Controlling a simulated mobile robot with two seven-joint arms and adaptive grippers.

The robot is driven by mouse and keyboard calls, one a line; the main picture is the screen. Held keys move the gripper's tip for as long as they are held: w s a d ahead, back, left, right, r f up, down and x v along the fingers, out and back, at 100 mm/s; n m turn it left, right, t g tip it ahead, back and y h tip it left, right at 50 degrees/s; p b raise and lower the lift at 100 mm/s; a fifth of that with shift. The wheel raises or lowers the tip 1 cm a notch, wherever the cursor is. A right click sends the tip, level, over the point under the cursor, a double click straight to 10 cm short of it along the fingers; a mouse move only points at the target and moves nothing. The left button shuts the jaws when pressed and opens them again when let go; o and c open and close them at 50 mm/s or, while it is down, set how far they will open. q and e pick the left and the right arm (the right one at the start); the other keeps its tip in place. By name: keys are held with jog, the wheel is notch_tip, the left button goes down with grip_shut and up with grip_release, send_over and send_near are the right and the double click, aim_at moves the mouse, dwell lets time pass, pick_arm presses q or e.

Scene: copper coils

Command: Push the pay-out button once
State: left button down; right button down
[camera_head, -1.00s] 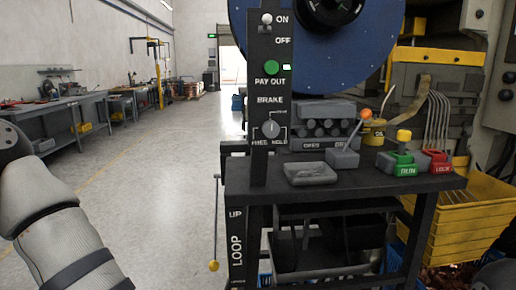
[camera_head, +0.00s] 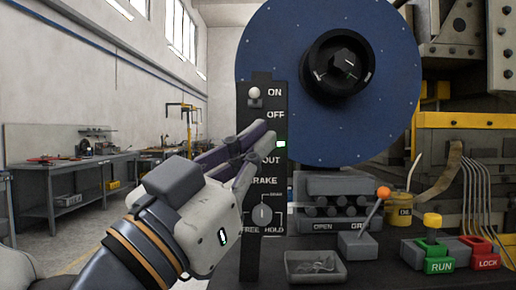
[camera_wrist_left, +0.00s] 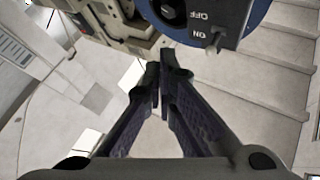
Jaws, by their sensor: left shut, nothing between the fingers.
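The black control panel (camera_head: 279,205) stands upright in front of the blue reel. Its ON/OFF switch (camera_head: 254,96) is above my left gripper, and the brake knob (camera_head: 262,214) is below it. My left gripper (camera_head: 262,136) is shut and empty, its fingertips in front of the panel at the PAY OUT label. In the left wrist view the shut fingers (camera_wrist_left: 160,86) point toward the panel (camera_wrist_left: 206,16), where the ON/OFF switch (camera_wrist_left: 214,39) shows. My right gripper is not in view.
The big blue reel (camera_head: 300,105) is just behind the panel. A grey tray (camera_head: 315,267), an orange-tipped lever (camera_head: 372,210), the green RUN box (camera_head: 438,265) and the red LOCK box (camera_head: 485,260) stand right of it. A workbench (camera_head: 60,180) is far left, with open floor between.

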pick_arm(q)
jog(key=shift+s+a, duration=0.1)
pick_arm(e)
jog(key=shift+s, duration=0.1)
